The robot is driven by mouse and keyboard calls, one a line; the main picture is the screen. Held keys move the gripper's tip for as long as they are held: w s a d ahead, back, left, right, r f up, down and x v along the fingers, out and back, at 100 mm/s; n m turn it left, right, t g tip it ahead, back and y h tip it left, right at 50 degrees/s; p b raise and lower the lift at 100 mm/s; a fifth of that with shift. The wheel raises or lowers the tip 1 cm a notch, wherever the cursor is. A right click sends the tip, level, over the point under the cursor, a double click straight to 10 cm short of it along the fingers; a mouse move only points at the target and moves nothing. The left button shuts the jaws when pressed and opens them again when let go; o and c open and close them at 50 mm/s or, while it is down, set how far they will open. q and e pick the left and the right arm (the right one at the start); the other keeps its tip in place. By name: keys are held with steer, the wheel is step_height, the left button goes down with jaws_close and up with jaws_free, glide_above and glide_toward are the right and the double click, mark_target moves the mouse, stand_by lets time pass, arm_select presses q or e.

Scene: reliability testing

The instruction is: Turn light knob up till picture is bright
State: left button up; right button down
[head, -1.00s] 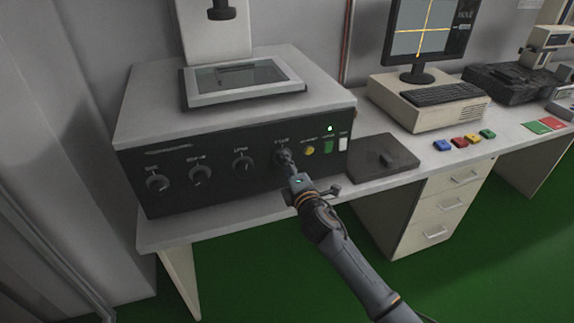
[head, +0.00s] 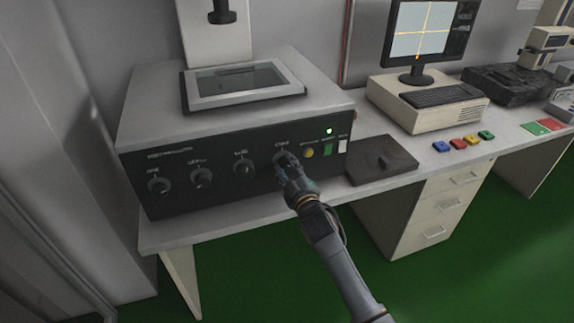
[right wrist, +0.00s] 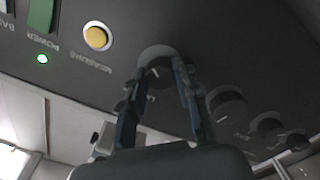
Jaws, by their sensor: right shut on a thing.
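The light knob (head: 280,156) is the rightmost of the dials on the black front panel of a grey machine (head: 225,170). My right gripper (head: 286,165) is at this knob, with its fingers on either side of it. In the right wrist view the two fingers (right wrist: 160,80) are closed around the knob (right wrist: 157,57), which has a white mark. The picture on the monitor screen (head: 408,40) is pale grey with a yellow-white cross. My left gripper is not in view.
Other knobs (head: 244,168) sit left of the held one. A yellow button (head: 308,153), a green switch (head: 327,149) and a lit green lamp (head: 329,131) are to its right. A dark flat pad (head: 382,160) lies on the bench beside the machine.

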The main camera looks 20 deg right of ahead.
steer(key=m+p, duration=0.1)
steer(key=m, duration=0.3)
steer(key=shift+f+m+p, duration=0.1)
steer(key=shift+m+p, duration=0.5)
steer(key=shift+m, duration=1.1)
steer(key=c, duration=1)
jaws_free()
steer(key=s, duration=1.2)
steer(key=shift+d, duration=0.15)
